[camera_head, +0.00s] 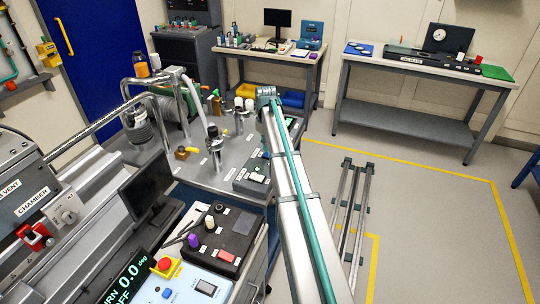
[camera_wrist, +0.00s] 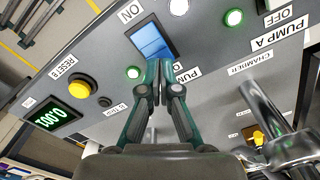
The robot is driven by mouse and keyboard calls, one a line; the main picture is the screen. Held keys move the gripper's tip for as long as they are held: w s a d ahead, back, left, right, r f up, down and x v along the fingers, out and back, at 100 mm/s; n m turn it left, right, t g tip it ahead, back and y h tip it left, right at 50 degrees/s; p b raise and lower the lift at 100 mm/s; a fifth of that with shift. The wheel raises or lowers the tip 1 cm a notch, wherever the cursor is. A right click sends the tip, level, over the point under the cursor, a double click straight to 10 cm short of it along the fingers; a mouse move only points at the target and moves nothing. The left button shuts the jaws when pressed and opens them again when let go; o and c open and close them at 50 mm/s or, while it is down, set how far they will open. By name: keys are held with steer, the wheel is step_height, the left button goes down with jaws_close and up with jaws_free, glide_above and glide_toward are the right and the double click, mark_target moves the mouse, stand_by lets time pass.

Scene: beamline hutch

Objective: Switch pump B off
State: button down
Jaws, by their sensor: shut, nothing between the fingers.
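In the wrist view, my gripper (camera_wrist: 158,70) is shut and empty, its fingertips together at the near edge of a blue rocker switch (camera_wrist: 152,40). I cannot tell whether they touch it. An ON label (camera_wrist: 130,11) sits beside the switch at upper left. A label starting "PU" (camera_wrist: 188,72) is partly hidden behind my fingers, so its letter cannot be read. A lit green lamp (camera_wrist: 133,72) is just left of the fingertips. The PUMP A label (camera_wrist: 280,36) and an OFF label (camera_wrist: 278,16) are at upper right. The head view does not show the fingers clearly.
A yellow button (camera_wrist: 82,88) near the RESET B label and a green display (camera_wrist: 53,118) are to the left. A metal fitting (camera_wrist: 285,150) stands close at right. In the head view, a red stop button (camera_head: 164,264) is on a nearby box; floor rails (camera_head: 348,215) lie right of my arm.

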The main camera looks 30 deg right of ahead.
steer(key=shift+f+b, duration=0.35)
steer(key=shift+f, duration=0.65)
stand_by(0.5)
steer(key=shift+r+p, duration=2.05)
steer(key=shift+r, duration=1.5)
steer(key=shift+f, duration=0.1)
